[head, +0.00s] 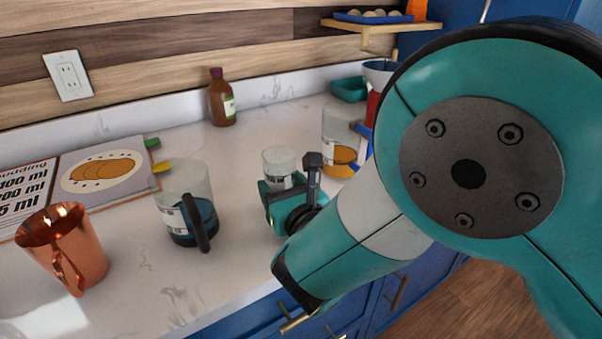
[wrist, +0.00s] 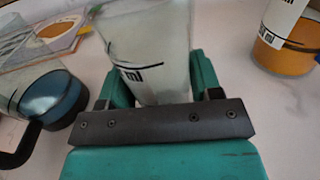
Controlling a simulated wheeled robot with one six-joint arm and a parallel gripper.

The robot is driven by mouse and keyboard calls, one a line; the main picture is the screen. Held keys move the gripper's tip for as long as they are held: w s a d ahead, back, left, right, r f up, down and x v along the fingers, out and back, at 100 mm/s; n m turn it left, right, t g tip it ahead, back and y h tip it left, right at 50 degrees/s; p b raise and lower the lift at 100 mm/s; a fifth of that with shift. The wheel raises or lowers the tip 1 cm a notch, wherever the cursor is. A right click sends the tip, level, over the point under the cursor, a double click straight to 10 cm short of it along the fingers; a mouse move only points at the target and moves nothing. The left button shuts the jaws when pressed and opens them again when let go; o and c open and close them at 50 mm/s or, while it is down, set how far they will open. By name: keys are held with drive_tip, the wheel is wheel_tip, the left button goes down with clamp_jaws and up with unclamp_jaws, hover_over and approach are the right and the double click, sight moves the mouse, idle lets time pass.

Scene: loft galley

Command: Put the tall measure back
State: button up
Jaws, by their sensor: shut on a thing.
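A clear measure (head: 279,158) with dark markings stands in the middle of the counter in the head view. It also fills the top middle of the wrist view (wrist: 150,45), roughly upright, with no coloured liquid visible. My gripper (head: 290,195) is shut on it, one finger on each side (wrist: 155,88). Its lower part is hidden by the gripper, so I cannot tell whether it touches the counter. A dark-handled jug with blue liquid (head: 184,185) stands to its left. A clear measure with orange liquid (head: 338,125) stands to its right, partly behind my arm.
A copper cup (head: 65,245) stands at front left. An open recipe book (head: 100,172) lies behind it. A brown bottle (head: 221,100) stands near the wall. A teal container (head: 348,88) and a wooden shelf (head: 372,24) are at back right. The counter behind the held measure is clear.

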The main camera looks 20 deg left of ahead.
drive_tip(key=shift+f, duration=0.1)
drive_tip(key=o, duration=1.1)
drive_tip(key=shift+c, duration=0.2)
